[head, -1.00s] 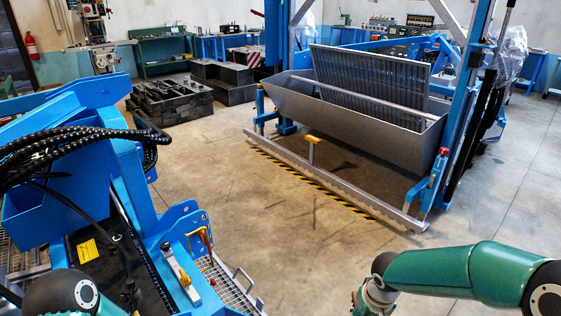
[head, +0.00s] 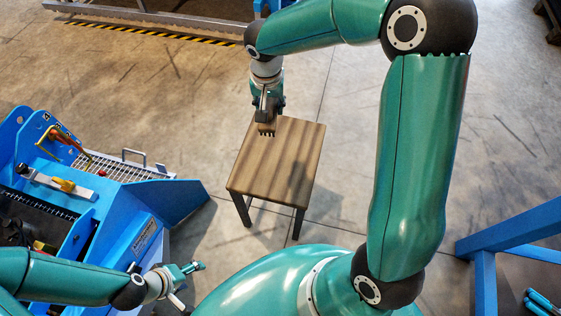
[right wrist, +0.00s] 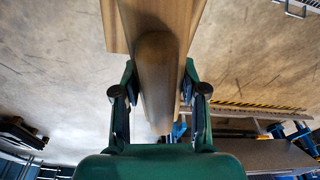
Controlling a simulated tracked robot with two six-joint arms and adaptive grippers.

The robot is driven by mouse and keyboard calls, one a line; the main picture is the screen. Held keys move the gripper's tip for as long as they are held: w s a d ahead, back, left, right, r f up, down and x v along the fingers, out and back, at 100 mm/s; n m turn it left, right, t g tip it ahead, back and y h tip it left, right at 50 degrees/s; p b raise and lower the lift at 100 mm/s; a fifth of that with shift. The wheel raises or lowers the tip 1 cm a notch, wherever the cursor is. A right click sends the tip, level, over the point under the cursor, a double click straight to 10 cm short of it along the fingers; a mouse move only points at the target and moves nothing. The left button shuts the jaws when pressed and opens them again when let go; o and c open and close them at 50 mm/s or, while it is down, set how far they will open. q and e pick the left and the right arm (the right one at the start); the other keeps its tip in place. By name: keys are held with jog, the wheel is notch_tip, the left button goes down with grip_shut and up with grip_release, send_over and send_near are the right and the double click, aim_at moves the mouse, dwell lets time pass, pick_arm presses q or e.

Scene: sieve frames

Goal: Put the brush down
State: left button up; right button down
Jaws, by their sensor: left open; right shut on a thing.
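The brush (head: 266,129) is a wooden block with dark tufts, at the far edge of the small wooden stool (head: 285,178). My right gripper (head: 267,112) is shut on it from above. In the right wrist view the brush's rounded wooden body (right wrist: 157,75) lies between the two fingers of my right gripper (right wrist: 159,95), with the stool top (right wrist: 190,15) behind it. I cannot tell whether the brush touches the stool. My left gripper (head: 188,283) is open and empty, low at the left, away from the stool.
A blue machine (head: 150,215) with a grating (head: 112,169) stands left of the stool. A blue frame (head: 510,230) is at the right. A yellow-black floor stripe (head: 190,36) runs at the back. The rest of the stool top and the floor around it look clear.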

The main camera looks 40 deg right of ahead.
jog(key=m+b, duration=0.2)
jog(key=b, duration=0.8)
send_over(283, 152)
notch_tip(283, 152, down, 7)
jog(key=f+b, duration=0.2)
jog(key=f, duration=0.4)
jog(key=f+b, duration=0.1)
jog(key=f, duration=0.6)
jog(key=f+b, duration=0.2)
jog(key=f, duration=0.5)
jog(key=shift+s+a+b, duration=0.25)
jog(key=shift+b, duration=0.05)
jog(key=shift+f, duration=0.1)
jog(key=c, duration=0.6)
grip_release()
jog(key=shift+c, duration=0.2)
jog(key=shift+r, duration=0.3)
notch_tip(283, 152, up, 11)
jog(key=s+a+p, duration=0.1)
jog(key=p, duration=0.1)
jog(key=shift+a+r, duration=0.2)
